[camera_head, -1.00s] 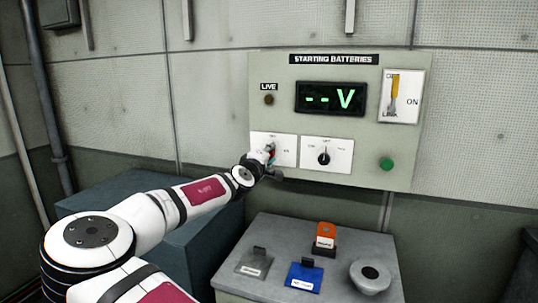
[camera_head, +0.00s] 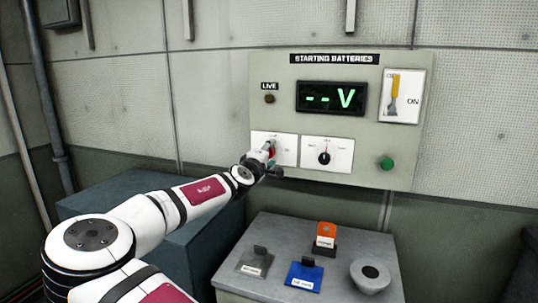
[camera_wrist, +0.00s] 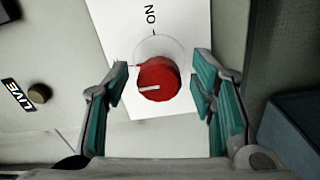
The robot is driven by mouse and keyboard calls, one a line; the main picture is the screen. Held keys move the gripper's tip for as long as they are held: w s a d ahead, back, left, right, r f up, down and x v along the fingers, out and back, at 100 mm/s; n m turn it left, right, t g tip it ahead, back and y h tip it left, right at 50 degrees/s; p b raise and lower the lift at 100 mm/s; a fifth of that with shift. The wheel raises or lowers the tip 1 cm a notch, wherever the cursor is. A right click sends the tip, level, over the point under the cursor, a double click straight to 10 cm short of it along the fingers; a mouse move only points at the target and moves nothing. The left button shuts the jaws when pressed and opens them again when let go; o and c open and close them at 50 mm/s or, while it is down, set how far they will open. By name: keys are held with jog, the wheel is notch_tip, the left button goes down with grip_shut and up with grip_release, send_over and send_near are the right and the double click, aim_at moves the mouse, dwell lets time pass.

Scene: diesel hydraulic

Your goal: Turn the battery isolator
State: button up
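The battery isolator is a red round knob (camera_wrist: 159,79) with a white pointer mark, on a white plate (camera_head: 288,150) at the lower left of the Starting Batteries panel (camera_head: 270,112). In the wrist view the pointer faces left, towards the side of the LIVE lamp, and the word ON stands above the knob. My gripper (camera_wrist: 160,66) is open, with one teal-padded finger on each side of the knob. A narrow gap shows between each pad and the knob. In the head view my gripper (camera_head: 268,158) hides most of the knob.
Right of the isolator is a black selector knob (camera_head: 324,157). A display (camera_head: 331,97) reads "-- V". A yellow-handled switch (camera_head: 393,92) and a green button (camera_head: 387,163) are further right. Several tagged items, including a blue one (camera_head: 304,275), stand on the grey cabinet (camera_head: 262,228) below.

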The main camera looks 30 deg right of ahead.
jog(key=shift+s, duration=0.1)
jog(key=v, duration=1.2)
